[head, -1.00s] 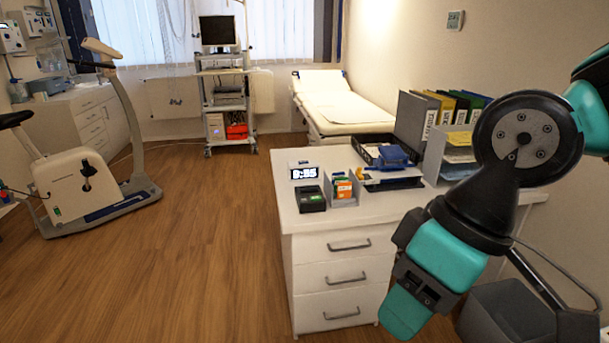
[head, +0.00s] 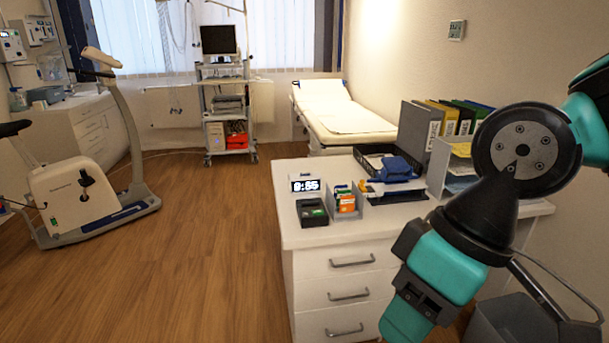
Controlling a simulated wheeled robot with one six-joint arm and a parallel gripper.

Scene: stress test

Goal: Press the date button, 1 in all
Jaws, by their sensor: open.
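A small digital clock (head: 305,185) with bright digits on a dark screen stands near the left edge of the white desk (head: 290,235). The digits read roughly 8:55. A pale top edge shows above its screen, but I cannot make out any button or label, so the date button cannot be told apart. My arm comes in from the right and bends down in front of the desk's right part, well apart from the clock. Its visible lower end is a teal section at the bottom of the picture; no gripper fingers show.
In front of the clock lies a dark box (head: 312,213); an organizer with colored cards (head: 346,201) stands to its right. A black tray (head: 376,152), a blue item (head: 397,169) and binders (head: 420,132) are farther right. The wooden floor (head: 190,230) left of the desk is clear.

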